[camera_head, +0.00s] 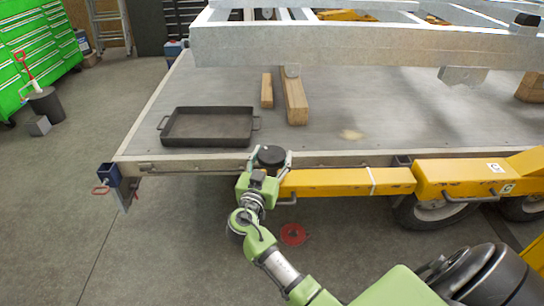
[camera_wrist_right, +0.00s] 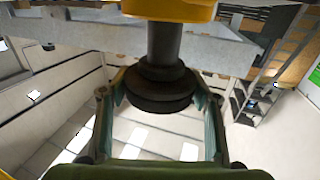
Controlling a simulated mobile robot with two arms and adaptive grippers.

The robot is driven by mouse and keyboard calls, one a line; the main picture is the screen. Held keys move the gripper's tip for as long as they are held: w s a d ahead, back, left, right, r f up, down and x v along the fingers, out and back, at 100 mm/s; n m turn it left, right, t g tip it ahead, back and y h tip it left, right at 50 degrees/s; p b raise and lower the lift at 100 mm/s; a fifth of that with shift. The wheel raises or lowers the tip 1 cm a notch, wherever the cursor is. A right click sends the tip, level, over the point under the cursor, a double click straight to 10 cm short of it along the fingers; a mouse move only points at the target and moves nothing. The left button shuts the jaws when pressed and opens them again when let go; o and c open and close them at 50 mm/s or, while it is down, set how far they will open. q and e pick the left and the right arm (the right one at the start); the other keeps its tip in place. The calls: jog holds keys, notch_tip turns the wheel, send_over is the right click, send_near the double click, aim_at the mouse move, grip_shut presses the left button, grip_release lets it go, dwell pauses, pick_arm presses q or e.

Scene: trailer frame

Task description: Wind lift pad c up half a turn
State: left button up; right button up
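Lift pad c (camera_head: 271,156) is a round black pad on a dark stem at the left end of a yellow lift arm (camera_head: 335,181). The arm carries a "C" label near its right end. My right gripper (camera_head: 270,159) has a finger on each side of the pad. In the right wrist view the pad (camera_wrist_right: 160,90) and its stem sit between the two fingers (camera_wrist_right: 160,95), under a yellow part. The fingers are very close to the rim; whether they press on it cannot be told. My left gripper is not in view.
A trailer deck (camera_head: 350,120) lies just above the pad, with a black tray (camera_head: 208,127) and wooden blocks (camera_head: 294,101) on it. A grey metal frame (camera_head: 360,47) spans above. The floor at left is mostly clear.

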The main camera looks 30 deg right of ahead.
jog(key=shift+o, duration=0.2)
jog(key=shift+s+f+n+t+y+b, duration=0.1)
jog(key=shift+n+t+y+b, duration=0.2)
jog(key=shift+n+t+y, duration=0.15)
jog(key=shift+n+t+y, duration=0.65)
jog(key=shift+n+t+y+b, duration=0.35)
jog(key=shift+n+t+y, duration=0.45)
jog(key=shift+y, duration=0.4)
jog(key=shift+n+t+y, duration=0.3)
jog(key=shift+n+y, duration=0.2)
jog(key=shift+y, duration=0.1)
jog(key=n+y+p, duration=0.1)
jog(key=y, duration=0.1)
jog(key=n+t+y+p, duration=0.1)
jog(key=n+y, duration=0.1)
jog(key=n+y+p, duration=0.1)
jog(key=y, duration=0.1)
jog(key=shift+d+r+t+y, duration=0.1)
jog(key=shift+r+t+y, duration=0.2)
jog(key=shift+t, duration=0.1)
jog(key=shift+f+n+y+p, duration=0.2)
jog(key=shift+n+y+p, duration=0.25)
jog(key=shift+n+y, duration=1.25)
jog(key=shift+y, duration=0.5)
jog(key=shift+f, duration=0.1)
jog(key=o, duration=1.1)
